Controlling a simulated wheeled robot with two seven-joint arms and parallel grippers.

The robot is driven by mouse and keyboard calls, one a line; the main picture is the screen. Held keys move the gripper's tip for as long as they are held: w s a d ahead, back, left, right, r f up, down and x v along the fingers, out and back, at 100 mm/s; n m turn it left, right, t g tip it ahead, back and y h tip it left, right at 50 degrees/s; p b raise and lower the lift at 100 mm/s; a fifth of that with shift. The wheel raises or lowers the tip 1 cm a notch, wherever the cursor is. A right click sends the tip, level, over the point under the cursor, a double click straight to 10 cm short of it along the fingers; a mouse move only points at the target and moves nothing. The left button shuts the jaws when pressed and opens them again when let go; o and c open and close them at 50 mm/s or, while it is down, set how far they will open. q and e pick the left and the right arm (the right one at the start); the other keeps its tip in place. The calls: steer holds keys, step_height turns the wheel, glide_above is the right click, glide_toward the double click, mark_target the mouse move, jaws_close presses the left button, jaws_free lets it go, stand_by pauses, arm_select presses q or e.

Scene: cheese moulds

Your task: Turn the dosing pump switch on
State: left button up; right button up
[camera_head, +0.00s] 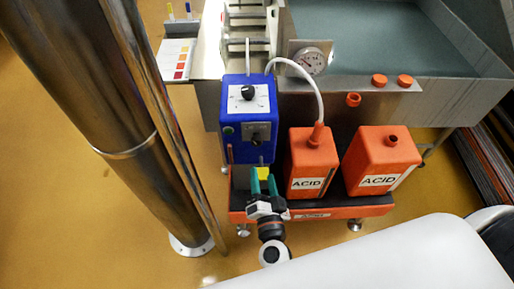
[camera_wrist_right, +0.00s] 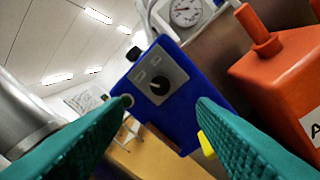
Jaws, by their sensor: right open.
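The dosing pump (camera_head: 236,152) is a blue box in the head view, with a black knob (camera_head: 248,92) on its white top panel. A grey plate on its front carries a black rotary switch (camera_head: 257,142), partly hard to make out. In the right wrist view the pump (camera_wrist_right: 205,103) is tilted, and the black switch (camera_wrist_right: 159,85) shows between the fingers, beyond their tips. My right gripper (camera_head: 264,179) is open and empty below and in front of the pump; its teal fingers also show in the wrist view (camera_wrist_right: 163,103). My left gripper is not in view.
Two orange acid canisters (camera_head: 311,160) (camera_head: 382,158) stand right of the pump on a low orange-edged stand (camera_head: 345,211). A white hose (camera_head: 317,92) loops to one canister. A thick steel column (camera_head: 125,150) stands left. A steel vat (camera_head: 400,85) with a gauge (camera_head: 312,61) is behind.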

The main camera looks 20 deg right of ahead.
glide_toward(257, 144)
steer(key=w, duration=0.5)
steer(key=w+d, duration=0.1)
steer(key=w, duration=0.3)
steer(key=shift+d+p, duration=0.4)
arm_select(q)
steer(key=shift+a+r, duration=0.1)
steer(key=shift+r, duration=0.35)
arm_select(e)
steer(key=c, duration=1)
steer(key=shift+o, duration=0.2)
